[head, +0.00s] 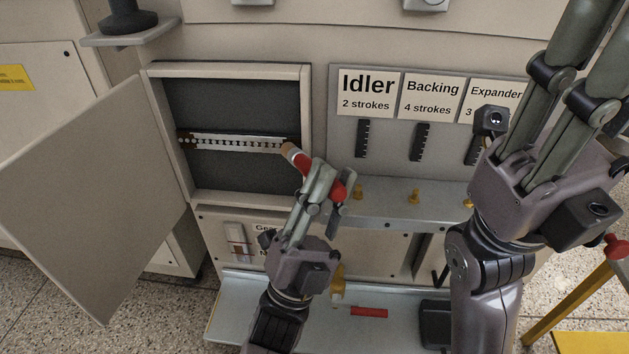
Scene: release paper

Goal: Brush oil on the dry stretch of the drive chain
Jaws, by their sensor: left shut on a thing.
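The drive chain (235,144) runs across the dark inside of an open cabinet compartment, left of centre in the head view. My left gripper (327,184) is shut on a brush with a red handle (300,161). The brush's pale tip (288,149) is at the right end of the visible chain; I cannot tell whether it touches. The tip hides that end of the chain. I cannot make out which stretch is dry. My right gripper (598,30) is raised at the upper right, fingers apart and no object seen between them; its fingertips are cut off by the frame.
The compartment door (95,200) stands open to the left. Signs read Idler, 2 strokes (368,95), Backing, 4 strokes (430,100), and Expander (492,98), partly hidden. A grey ledge with yellow fittings (414,196) lies below.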

